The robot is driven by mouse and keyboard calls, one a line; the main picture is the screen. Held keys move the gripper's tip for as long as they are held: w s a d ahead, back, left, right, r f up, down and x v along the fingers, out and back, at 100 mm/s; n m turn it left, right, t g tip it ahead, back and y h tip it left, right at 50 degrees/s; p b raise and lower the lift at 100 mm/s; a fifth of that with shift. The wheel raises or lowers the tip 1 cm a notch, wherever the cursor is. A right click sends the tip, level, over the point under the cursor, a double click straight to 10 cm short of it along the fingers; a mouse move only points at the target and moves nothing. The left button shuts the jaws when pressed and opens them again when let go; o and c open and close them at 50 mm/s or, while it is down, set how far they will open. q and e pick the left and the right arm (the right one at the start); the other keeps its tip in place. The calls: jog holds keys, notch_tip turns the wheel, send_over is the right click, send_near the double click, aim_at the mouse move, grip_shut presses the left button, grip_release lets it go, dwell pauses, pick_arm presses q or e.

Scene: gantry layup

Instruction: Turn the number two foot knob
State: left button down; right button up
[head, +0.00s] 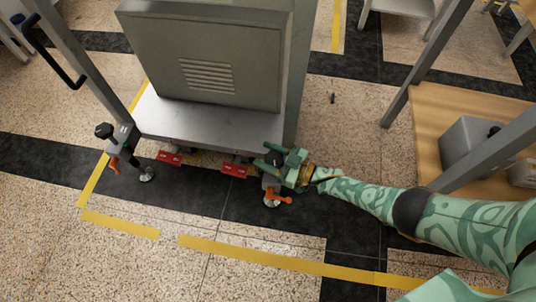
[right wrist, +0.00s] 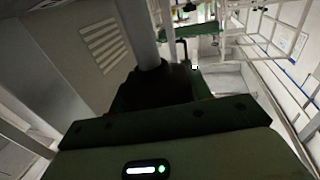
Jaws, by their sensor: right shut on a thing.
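My right gripper (head: 275,157) reaches in from the right at the foot under the grey cabinet's right front corner. It is shut on the foot knob there, which the green jaws mostly hide in the head view. In the right wrist view a dark knob (right wrist: 150,88) sits in front of the gripper body, below a grey post (right wrist: 138,30). An orange lever (head: 279,197) and a round foot pad (head: 271,204) show below the gripper. Another foot at the left has a black knob (head: 104,131) and an orange lever (head: 113,165). I cannot read its number. My left gripper is not in view.
The grey cabinet (head: 205,55) stands on a metal base (head: 205,122) with red tags (head: 234,170) along its front underside. A wooden bench (head: 430,110) with a grey box (head: 475,145) stands at the right. Floor in front, with yellow tape (head: 270,257), is clear.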

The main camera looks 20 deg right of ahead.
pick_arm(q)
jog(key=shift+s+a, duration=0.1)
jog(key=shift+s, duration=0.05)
pick_arm(e)
jog(key=shift+m+t+h, duration=0.3)
jog(key=shift+d+r+m+t+h+p, duration=0.1)
jog(key=shift+m+t+h+p, duration=0.2)
jog(key=shift+m+t+h, duration=0.4)
jog(key=m+t+h, duration=0.1)
jog(key=h, duration=0.2)
jog(key=shift+w+d+m, duration=0.1)
jog(key=shift+d+m, duration=0.05)
jog(key=shift+m, duration=0.25)
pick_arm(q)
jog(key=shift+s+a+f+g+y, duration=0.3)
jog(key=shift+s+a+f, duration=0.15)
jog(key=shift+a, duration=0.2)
pick_arm(e)
jog(key=shift+d+m+t+h, duration=0.2)
jog(key=shift+m+t+h, duration=0.4)
jog(key=shift+m+h, duration=0.65)
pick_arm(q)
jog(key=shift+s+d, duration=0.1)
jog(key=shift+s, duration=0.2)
pick_arm(e)
jog(key=shift+h, duration=0.35)
jog(key=o, duration=1)
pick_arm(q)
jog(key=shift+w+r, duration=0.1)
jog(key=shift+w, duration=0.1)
